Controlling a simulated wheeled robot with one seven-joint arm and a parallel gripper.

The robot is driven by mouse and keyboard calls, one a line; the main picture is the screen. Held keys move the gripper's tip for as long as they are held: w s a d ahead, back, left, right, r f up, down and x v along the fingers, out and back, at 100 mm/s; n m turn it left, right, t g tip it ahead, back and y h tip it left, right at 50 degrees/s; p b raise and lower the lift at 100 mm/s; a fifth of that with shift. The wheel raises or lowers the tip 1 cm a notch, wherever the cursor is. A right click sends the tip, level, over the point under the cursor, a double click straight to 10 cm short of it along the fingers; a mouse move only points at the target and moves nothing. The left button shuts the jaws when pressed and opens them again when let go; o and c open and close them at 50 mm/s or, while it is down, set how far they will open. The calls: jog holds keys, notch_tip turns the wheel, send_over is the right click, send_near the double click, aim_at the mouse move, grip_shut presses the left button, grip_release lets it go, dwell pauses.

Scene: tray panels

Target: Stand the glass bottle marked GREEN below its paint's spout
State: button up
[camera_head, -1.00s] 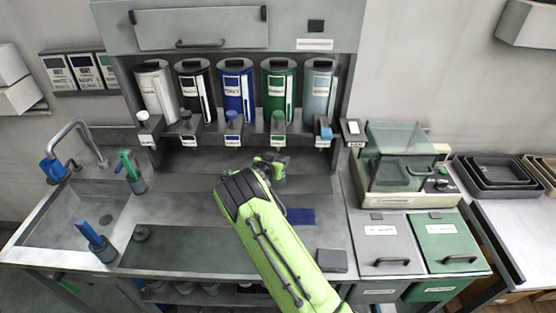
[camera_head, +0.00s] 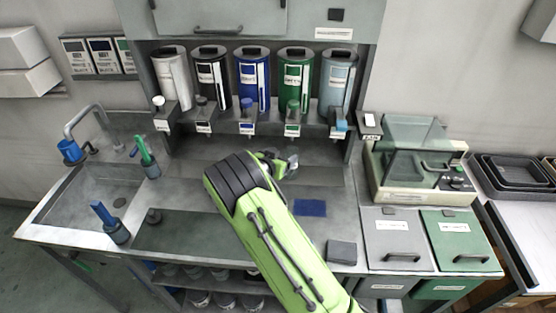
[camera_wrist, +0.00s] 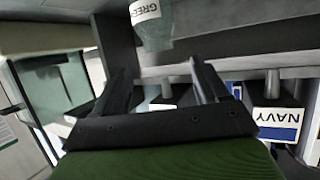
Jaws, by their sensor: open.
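The green paint canister (camera_head: 295,78) hangs in the dispenser row, with its green-topped spout (camera_head: 293,107) above a label. A clear glass bottle (camera_wrist: 152,32) with a white label reading "GREE…" is at the top of the wrist view, cut off by the frame edge. My gripper (camera_wrist: 168,75) is open, its two fingers spread and pointing toward the bottle, which appears beyond the fingertips. In the head view, my gripper (camera_head: 284,162) is below the green spout, over the back of the counter. A small pale shape beside it may be the bottle; its exact stance is unclear.
Silver, black, navy and light blue canisters flank the green one. The navy label (camera_wrist: 277,122) shows upside down in the wrist view. A blue mat (camera_head: 311,208) and a dark grey block (camera_head: 342,252) lie on the counter. A glass-lidded machine (camera_head: 415,175) stands right.

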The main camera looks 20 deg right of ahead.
jog(key=s+a+r+n+g+y, duration=0.1)
jog(key=s+r+g+y, duration=0.15)
jog(key=s+r, duration=0.65)
jog(key=s+a+r+n+g+y, duration=0.1)
jog(key=s+r+y, duration=0.4)
jog(key=s, duration=0.6)
jog(key=s+a+r+n+y, duration=0.1)
jog(key=s+a+n, duration=0.1)
jog(key=s, duration=0.8)
jog(key=s+a+r+n+y, duration=0.1)
jog(key=s+n, duration=0.4)
jog(key=s, duration=0.5)
jog(key=shift+a+r, duration=0.6)
jog(key=shift+a, duration=0.65)
jog(key=shift+g, duration=0.25)
